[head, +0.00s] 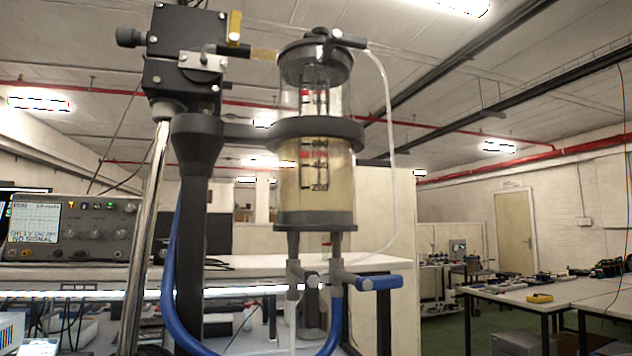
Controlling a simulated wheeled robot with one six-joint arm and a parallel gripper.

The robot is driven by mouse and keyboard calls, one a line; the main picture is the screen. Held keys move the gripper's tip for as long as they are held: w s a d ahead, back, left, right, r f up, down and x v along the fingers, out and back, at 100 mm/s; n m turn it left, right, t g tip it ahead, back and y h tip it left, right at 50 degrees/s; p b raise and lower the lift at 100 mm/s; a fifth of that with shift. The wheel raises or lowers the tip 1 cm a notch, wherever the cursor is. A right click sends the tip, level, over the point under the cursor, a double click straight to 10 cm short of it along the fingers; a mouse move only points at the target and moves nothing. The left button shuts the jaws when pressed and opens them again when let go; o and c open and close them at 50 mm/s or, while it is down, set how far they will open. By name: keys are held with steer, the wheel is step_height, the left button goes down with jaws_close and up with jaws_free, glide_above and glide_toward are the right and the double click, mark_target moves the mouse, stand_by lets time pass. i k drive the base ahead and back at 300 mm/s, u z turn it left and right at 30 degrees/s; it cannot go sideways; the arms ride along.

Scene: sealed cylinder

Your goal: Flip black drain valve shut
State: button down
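A clear sealed cylinder (316,100) with dark end caps stands upright, held by a dark ring clamp (318,131). Cloudy yellowish liquid (300,190) fills its lower part. Two short pipes leave the bottom cap. The left pipe has a grey drain valve (293,272); a small dark piece beside it may be its black handle, but its angle is unclear. The right pipe carries a valve with a blue lever (380,283) pointing right, roughly level. A black lever (348,40) also sits on the top cap. My gripper is not in view.
A chrome pole (145,240), blue hose (175,290) and clear tube (389,130) flank the cylinder. An oscilloscope (68,228) stands left. Space right of the cylinder is open.

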mark_target(311, 279)
steer(key=u, duration=0.2)
steer(key=k, duration=0.85)
steer(key=u, duration=0.35)
